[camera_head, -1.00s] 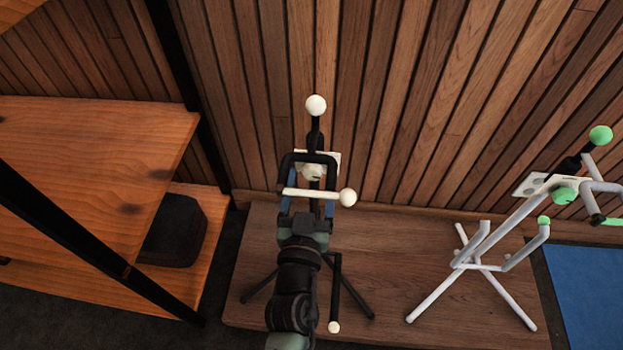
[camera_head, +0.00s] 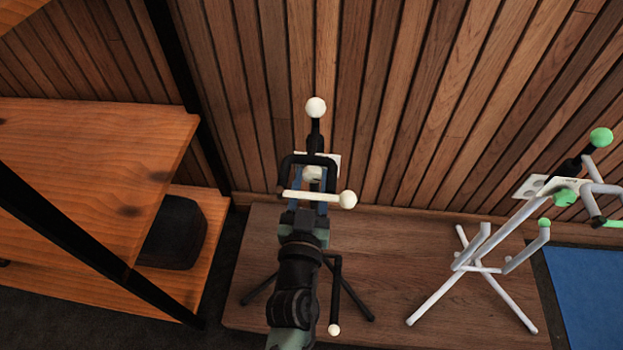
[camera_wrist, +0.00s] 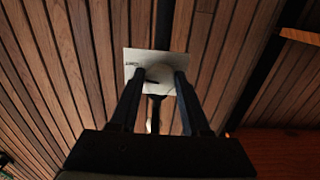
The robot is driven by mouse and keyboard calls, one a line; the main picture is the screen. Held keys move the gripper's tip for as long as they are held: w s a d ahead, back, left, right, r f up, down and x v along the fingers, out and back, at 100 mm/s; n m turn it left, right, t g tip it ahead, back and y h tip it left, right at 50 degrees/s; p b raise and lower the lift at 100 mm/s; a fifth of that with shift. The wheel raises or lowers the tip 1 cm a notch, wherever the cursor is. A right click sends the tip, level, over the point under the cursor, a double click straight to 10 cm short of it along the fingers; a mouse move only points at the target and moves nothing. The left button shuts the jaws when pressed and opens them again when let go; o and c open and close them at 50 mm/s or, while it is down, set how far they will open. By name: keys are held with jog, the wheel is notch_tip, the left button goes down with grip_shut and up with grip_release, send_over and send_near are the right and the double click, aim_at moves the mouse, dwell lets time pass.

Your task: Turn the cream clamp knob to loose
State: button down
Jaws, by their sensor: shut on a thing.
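The cream clamp knob (camera_head: 312,173) is on the black stand, in front of a small white plate (camera_head: 331,160) with markings. In the wrist view the round knob (camera_wrist: 160,73) sits between my two fingertips, with a dark line on its face. My gripper (camera_head: 311,184) is shut on the knob, a finger on each side. The wrist view also shows my gripper (camera_wrist: 159,76) there. The stand's black yoke (camera_head: 308,158) and a cream bar (camera_head: 311,195) partly cover the fingers in the head view.
The black stand's legs (camera_head: 355,295) rest on a wooden platform (camera_head: 400,240) against the slatted wall. A white stand with green knobs (camera_head: 565,198) is at the right. A wooden shelf (camera_head: 90,170) with a black upright is close on the left.

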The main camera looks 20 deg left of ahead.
jog(key=shift+n, duration=0.3)
jog(key=n, duration=0.4)
jog(key=shift+n, duration=0.3)
jog(key=n, duration=0.4)
jog(key=shift+d+n, duration=0.1)
jog(key=shift+n, duration=0.2)
jog(key=n, duration=1)
jog(key=shift+c, duration=2)
grip_release()
jog(key=shift+r, duration=0.1)
